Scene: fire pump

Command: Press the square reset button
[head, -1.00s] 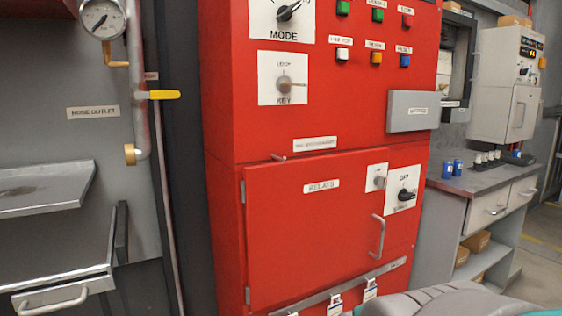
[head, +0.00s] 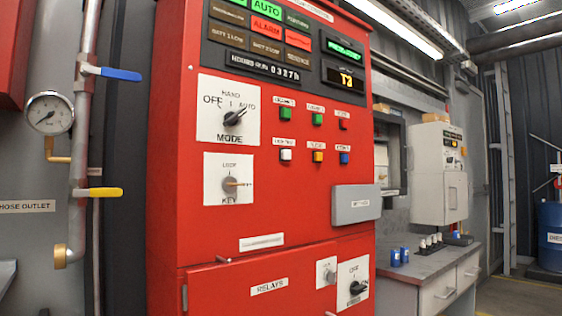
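The red control cabinet (head: 255,190) fills the middle of the head view. The lower row has a white button (head: 286,155), an amber button (head: 318,156) and a blue button (head: 344,157) at the right end. The label above the blue one is blurred but looks like RESET. The upper row has two green buttons (head: 285,114) (head: 317,119) and a dark red button (head: 343,124). My gripper is not in view, and nothing covers the buttons.
A grey box (head: 356,204) juts from the cabinet below the blue button. A MODE knob (head: 233,117) and a key switch (head: 230,184) are left of the buttons. Pipes with a gauge (head: 50,113) stand at left. A workbench (head: 425,268) stands at right.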

